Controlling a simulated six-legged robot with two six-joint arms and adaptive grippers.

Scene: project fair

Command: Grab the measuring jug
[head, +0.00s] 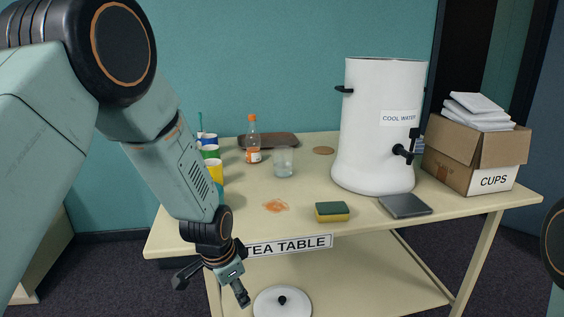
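A small clear vessel (284,163) stands upright on the tea table (300,190), left of the middle. I cannot make out a handle or markings on it, so I cannot tell whether it is the measuring jug. No other jug shows. My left gripper (211,289) hangs in front of the table's front edge, below the tabletop and left of the label. Its fingers are spread apart with nothing between them. My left arm covers the left part of the table. My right gripper is out of view.
A white cool-water urn (370,150) stands right of centre. A cups box (475,160), grey tray (405,205), sponge (332,211), orange spill (276,205), bottle (253,142), brown tray (268,141) and coloured cups (214,168) also occupy the top. A white lid (282,304) is below.

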